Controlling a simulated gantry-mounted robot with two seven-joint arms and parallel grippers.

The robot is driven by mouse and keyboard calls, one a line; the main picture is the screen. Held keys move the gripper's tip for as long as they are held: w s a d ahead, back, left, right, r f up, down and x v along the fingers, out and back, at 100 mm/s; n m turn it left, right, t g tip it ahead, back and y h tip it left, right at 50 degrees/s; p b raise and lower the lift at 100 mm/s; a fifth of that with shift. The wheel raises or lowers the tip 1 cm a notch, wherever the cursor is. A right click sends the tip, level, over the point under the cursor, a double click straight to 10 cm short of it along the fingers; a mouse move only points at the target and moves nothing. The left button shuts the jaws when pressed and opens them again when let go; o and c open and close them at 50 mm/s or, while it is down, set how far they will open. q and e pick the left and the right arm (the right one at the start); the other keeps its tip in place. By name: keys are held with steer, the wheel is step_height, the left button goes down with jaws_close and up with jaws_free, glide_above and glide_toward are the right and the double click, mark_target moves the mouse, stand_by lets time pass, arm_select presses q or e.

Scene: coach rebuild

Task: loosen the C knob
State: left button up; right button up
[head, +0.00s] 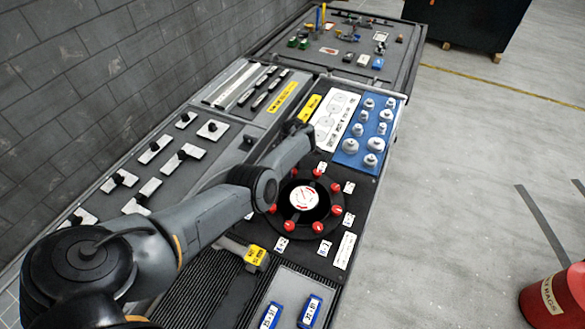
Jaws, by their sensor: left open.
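A round black fixture (327,221) with a white dial face (304,197) sits on the dark panel. Several red-topped knobs ring it, one at the lower right (318,227) and one at the right (337,210). Small white label cards lie beside them, too small to read surely, so I cannot tell which knob is C. My left arm reaches in over the panel, its forearm above and left of the dial. My right gripper is not in view.
A blue board (356,163) with several grey knobs is behind the dial. White plates with black handles line the left. A yellow-labelled block (256,257) and two blue blocks (309,311) lie in front. A red drum (555,300) stands on clear floor at right.

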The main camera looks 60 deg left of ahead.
arm_select(q)
step_height(320, 180, up, 9)
steer(key=p, duration=0.3)
steer(key=shift+r, duration=0.2)
